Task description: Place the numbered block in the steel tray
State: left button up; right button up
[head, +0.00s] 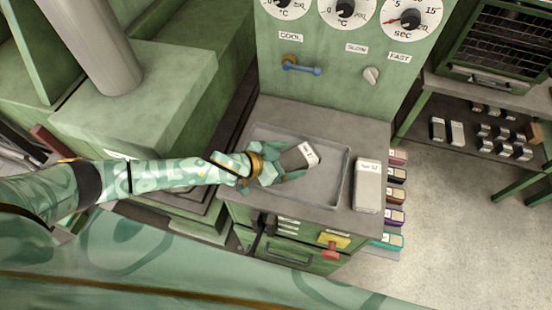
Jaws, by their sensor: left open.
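The steel tray (347,172) is a shallow grey pan on the cabinet top in the head view. A grey block with a white printed label (300,156) is inside the tray outline, tilted, near its middle. My left gripper (290,163) reaches in from the left over the tray. Its jaws are open around the near end of this block, and the fingers hide part of it. I cannot tell whether the block rests on the tray floor. A second labelled grey block (368,187) lies on the cabinet top, right of the tray. The label prints are too small to read surely.
A green panel with dials and knobs (370,75) rises behind the tray. Coloured labelled slots (396,197) stick out at the cabinet's right side. A shelf (480,125) at right holds several small blocks. Drawers and a red handle (331,252) are at the cabinet front.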

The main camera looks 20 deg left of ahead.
pick_arm(q)
jog(key=p+v, duration=0.2)
jog(key=v, duration=1)
jog(key=shift+f, duration=0.1)
